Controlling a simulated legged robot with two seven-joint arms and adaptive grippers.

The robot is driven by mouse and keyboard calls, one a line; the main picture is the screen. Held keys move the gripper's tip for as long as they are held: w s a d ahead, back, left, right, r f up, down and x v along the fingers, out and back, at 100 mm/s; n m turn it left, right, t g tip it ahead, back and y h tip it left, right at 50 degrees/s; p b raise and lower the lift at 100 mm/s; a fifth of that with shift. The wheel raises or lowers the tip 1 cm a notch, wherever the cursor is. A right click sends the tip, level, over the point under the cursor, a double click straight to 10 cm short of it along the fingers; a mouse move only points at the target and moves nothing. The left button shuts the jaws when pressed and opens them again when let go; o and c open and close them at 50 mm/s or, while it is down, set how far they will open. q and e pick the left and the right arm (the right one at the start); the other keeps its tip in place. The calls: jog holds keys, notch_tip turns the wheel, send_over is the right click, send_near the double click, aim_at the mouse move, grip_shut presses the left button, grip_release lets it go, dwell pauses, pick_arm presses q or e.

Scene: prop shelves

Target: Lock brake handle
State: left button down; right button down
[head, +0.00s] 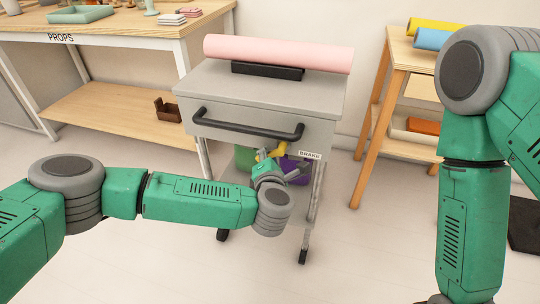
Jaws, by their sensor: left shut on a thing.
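The yellow brake handle (283,147) shows under the front of the grey cart (262,90), just left of a white label reading "BRAKE" (310,155). Only part of the handle is visible; my left gripper covers the rest. My left gripper (272,156) reaches in from the left beneath the cart's black push bar (245,128) and is shut on the brake handle. Its fingertips are small and partly hidden. My right arm hangs at the right side, and its gripper is out of view.
A pink roll (280,52) lies on a black holder on the cart top. Green and purple things sit below. The props table (120,32) stands left, a wooden rack (400,50) with rolls right. Pale floor is clear in front.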

pick_arm(q)
jog(key=c, duration=1.8)
grip_release()
jog(key=shift+a+f, duration=0.35)
jog(key=shift+f, duration=0.1)
jog(key=shift+o, duration=0.2)
jog(key=shift+r, duration=0.15)
jog(key=v, duration=1.1)
jog(key=shift+s, duration=0.4)
jog(key=shift+d, duration=0.1)
